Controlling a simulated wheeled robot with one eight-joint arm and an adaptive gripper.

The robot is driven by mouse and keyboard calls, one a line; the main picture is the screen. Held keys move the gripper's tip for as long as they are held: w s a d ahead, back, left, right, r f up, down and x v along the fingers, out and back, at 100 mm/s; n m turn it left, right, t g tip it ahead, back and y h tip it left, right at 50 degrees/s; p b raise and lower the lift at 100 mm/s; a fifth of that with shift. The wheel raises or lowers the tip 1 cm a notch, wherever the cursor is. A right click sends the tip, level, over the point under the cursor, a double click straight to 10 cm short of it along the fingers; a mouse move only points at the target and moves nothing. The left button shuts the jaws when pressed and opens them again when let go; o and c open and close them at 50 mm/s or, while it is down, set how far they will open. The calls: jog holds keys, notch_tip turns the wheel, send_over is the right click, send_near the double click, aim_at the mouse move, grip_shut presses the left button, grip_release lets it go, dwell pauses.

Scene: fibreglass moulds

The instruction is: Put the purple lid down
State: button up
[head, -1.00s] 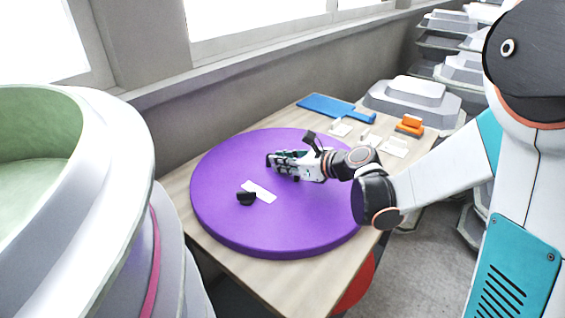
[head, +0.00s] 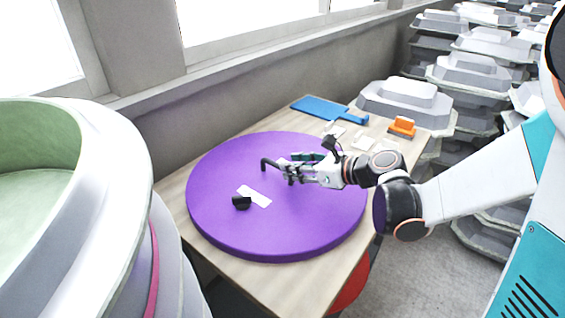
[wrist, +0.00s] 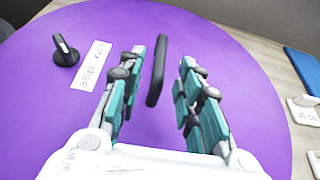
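The purple lid (head: 300,225) lies flat on the wooden table, and it fills most of the wrist view (wrist: 240,75). A black bar handle (head: 264,164) stands on it; in the wrist view the handle (wrist: 157,70) shows just ahead of and between my fingertips. My gripper (head: 287,173) is over the lid, to the right of the handle in the head view. Its teal-padded fingers (wrist: 172,75) are spread wide with a clear gap to the handle, holding nothing. A black knob (head: 242,202) and a white label (head: 254,196) are also on the lid.
A blue board (head: 322,107), small white cards (head: 363,143) and an orange block (head: 402,126) lie on the table (head: 190,178) behind the lid. A large pale mould (head: 120,200) stands close at left. Stacked grey moulds (head: 470,75) stand at the back right.

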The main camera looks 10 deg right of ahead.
jog(key=v, duration=0.5)
jog(key=shift+p, duration=0.4)
